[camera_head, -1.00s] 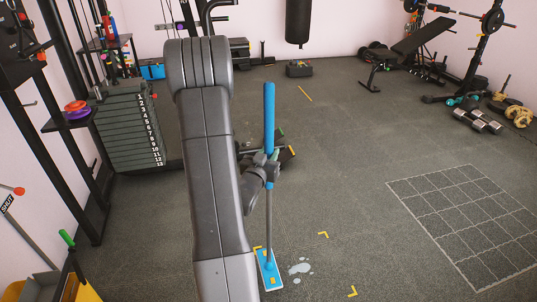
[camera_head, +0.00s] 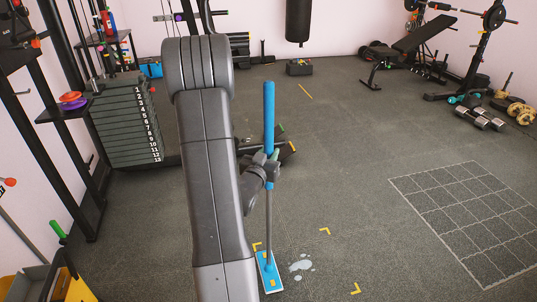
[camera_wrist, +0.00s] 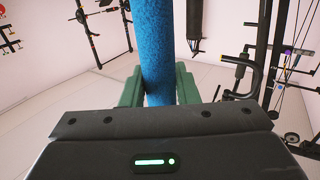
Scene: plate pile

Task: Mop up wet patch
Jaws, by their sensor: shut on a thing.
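The mop has a blue handle grip (camera_head: 269,115), a thin grey pole and a flat blue head (camera_head: 269,272) low on the floor. My gripper (camera_head: 271,171) is shut on the mop's blue handle, which stands nearly upright. In the wrist view the blue textured handle (camera_wrist: 157,55) runs between the green fingers of my gripper (camera_wrist: 158,85). The wet patch (camera_head: 301,265) is a pale splash with small drops, just right of the mop head and apart from it. My arm hides the floor left of the mop.
Yellow corner marks (camera_head: 324,231) surround the patch area. A weight stack (camera_head: 125,125) stands at the left, and a yellow bucket (camera_head: 80,290) at the lower left. Dumbbells (camera_head: 487,118) and a bench (camera_head: 425,35) are at the right. A white floor grid (camera_head: 470,215) lies right; the middle floor is clear.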

